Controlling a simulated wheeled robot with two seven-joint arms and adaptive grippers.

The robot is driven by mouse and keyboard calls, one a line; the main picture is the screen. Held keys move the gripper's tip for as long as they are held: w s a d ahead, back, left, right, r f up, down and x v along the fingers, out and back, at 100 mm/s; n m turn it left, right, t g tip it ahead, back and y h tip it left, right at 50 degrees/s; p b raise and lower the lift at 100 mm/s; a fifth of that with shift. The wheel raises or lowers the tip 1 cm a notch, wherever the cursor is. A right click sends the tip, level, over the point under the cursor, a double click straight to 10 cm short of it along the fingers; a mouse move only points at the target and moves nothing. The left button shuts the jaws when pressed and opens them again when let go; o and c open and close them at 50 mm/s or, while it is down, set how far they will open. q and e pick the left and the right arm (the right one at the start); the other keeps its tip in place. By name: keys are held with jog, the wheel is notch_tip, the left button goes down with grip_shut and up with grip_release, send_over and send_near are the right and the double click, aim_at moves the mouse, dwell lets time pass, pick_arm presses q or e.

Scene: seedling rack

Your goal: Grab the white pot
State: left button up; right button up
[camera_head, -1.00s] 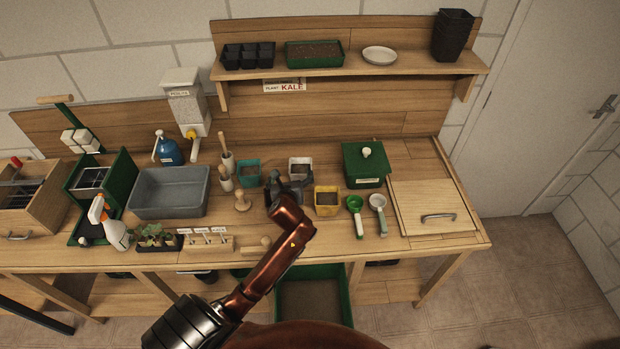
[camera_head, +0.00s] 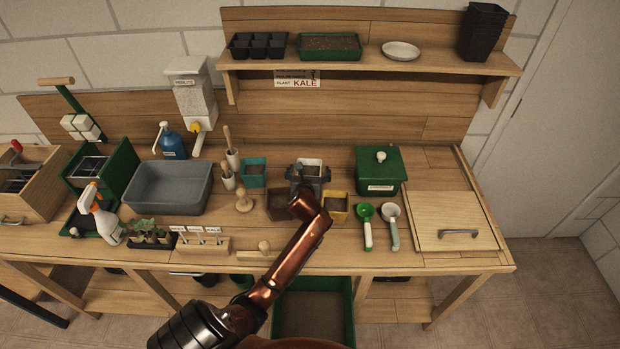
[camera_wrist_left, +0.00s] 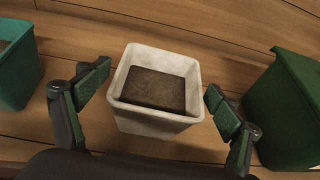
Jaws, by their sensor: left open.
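The white pot (camera_wrist_left: 155,92) is square, filled with dark soil, and stands upright on the bench. In the left wrist view it sits between the spread fingers of my left gripper (camera_wrist_left: 152,103), with a gap on each side. In the head view the white pot (camera_head: 312,164) shows only in part behind my left gripper (camera_head: 309,178), which hides its front. My left gripper is open and empty. My right gripper is not in view.
A teal pot (camera_head: 253,172) stands left of the white pot, a brown pot (camera_head: 281,206) and a yellow pot (camera_head: 337,205) in front. A green lidded box (camera_head: 380,172) stands to the right. A shelf (camera_head: 370,66) overhangs the back.

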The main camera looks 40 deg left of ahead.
pick_arm(q)
jog(key=shift+w+a+f, duration=0.15)
jog(key=shift+w+a, duration=0.15)
jog(key=c, duration=1.4)
